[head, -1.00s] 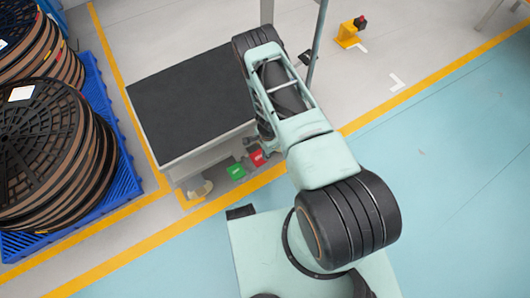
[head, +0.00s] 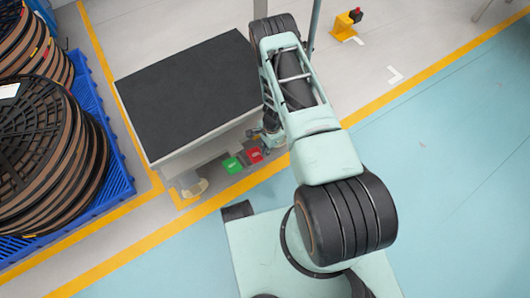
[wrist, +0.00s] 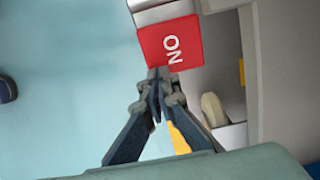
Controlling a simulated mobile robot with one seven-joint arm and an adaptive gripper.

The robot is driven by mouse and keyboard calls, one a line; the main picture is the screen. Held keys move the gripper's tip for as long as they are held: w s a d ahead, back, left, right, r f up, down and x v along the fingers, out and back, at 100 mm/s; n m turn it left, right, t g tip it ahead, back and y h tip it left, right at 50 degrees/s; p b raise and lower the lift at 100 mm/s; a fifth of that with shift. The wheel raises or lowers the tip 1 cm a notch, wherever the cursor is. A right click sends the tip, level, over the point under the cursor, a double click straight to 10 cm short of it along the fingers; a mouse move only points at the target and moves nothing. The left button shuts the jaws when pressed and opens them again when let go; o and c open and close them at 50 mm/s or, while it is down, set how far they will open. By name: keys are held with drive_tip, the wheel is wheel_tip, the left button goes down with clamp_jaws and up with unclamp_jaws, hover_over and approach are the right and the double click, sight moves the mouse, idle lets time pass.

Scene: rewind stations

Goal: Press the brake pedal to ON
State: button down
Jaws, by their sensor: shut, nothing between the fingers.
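The red pedal (wrist: 172,40) carries the white letters ON, rotated in the wrist view. In the head view the red pedal (head: 254,156) sits low at the front of the station, just right of a green pedal (head: 232,165). My gripper (wrist: 160,75) is shut and empty. In the wrist view its tips overlap the near edge of the red pedal. I cannot tell whether they touch it or are a little apart. In the head view my arm hides most of the gripper beside the station.
The station has a dark flat top (head: 190,95). A rounded beige part (wrist: 214,109) lies beside the pedals in the wrist view. Reels (head: 45,150) stand on a blue pallet (head: 118,180) at left. Open floor (head: 450,165) is at right.

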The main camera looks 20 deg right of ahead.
drive_tip(key=d+r+p, duration=0.3)
drive_tip(key=r+p, duration=0.2)
drive_tip(key=r, duration=0.8)
drive_tip(key=shift+w+r, duration=0.35)
drive_tip(key=shift+w, duration=0.1)
